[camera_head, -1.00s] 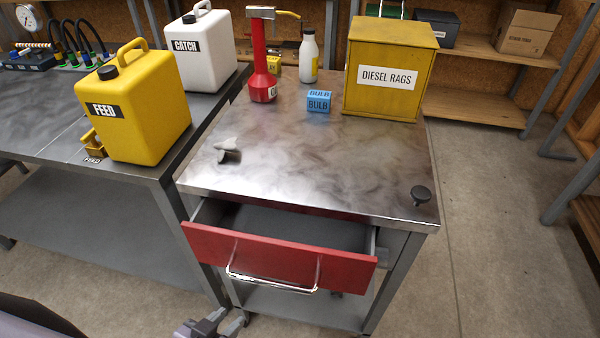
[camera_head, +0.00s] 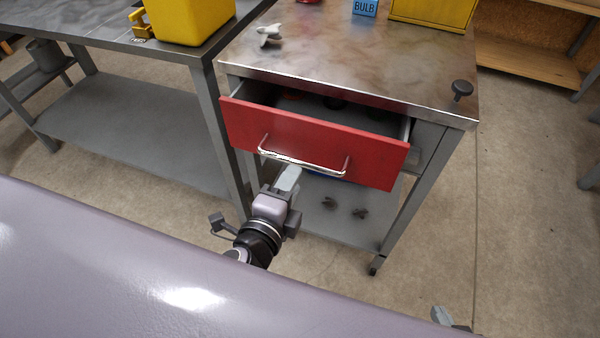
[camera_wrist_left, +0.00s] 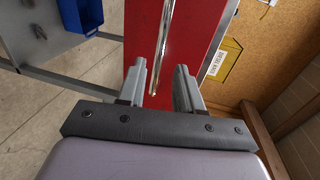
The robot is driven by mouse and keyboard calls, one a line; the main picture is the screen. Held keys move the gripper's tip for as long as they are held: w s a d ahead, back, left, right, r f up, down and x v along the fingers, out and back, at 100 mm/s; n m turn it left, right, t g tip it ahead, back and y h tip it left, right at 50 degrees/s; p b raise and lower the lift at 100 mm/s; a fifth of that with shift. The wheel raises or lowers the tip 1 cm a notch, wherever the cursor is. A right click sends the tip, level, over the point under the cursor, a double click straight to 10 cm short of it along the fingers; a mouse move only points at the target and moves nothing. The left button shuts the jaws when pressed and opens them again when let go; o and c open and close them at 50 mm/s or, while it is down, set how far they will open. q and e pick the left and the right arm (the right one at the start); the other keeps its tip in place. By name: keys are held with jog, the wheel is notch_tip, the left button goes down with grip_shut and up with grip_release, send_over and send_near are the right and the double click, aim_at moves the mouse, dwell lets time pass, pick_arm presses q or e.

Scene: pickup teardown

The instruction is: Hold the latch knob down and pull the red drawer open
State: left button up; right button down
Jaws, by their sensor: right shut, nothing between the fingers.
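The red drawer (camera_head: 310,140) stands partly open under the metal tabletop, its inside partly visible. Its chrome handle (camera_head: 300,165) runs across the front. The black latch knob (camera_head: 462,88) stands up at the right front corner of the top, with nothing touching it. My left gripper (camera_head: 288,178) is just below and in front of the handle's left part. In the left wrist view its fingers (camera_wrist_left: 161,85) are open, and the handle bar (camera_wrist_left: 161,50) shows between them; contact cannot be told. Only the tip of my right gripper (camera_head: 446,316) shows at the bottom edge, shut and empty, away from the knob.
A grey workbench (camera_head: 130,125) stands at the left with a yellow can (camera_head: 190,20) on it. A blue BULB box (camera_head: 365,7) and a small pale object (camera_head: 268,36) are on the cabinet top. Dark tools lie on the cabinet's lower shelf (camera_head: 345,225). Floor at right is clear.

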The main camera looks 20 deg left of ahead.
aim_at(301, 165)
pick_arm(q)
jog(key=shift+w+d+f, duration=0.1)
jog(key=shift+w+f, duration=0.15)
jog(key=shift+w, duration=0.9)
jog(key=shift+w+a+f, duration=0.1)
jog(key=shift+w+f, duration=0.1)
jog(key=shift+w, duration=0.95)
jog(key=shift+w+d+f, duration=0.1)
jog(key=shift+w+f, duration=0.15)
jog(key=shift+w, duration=0.9)
grip_shut()
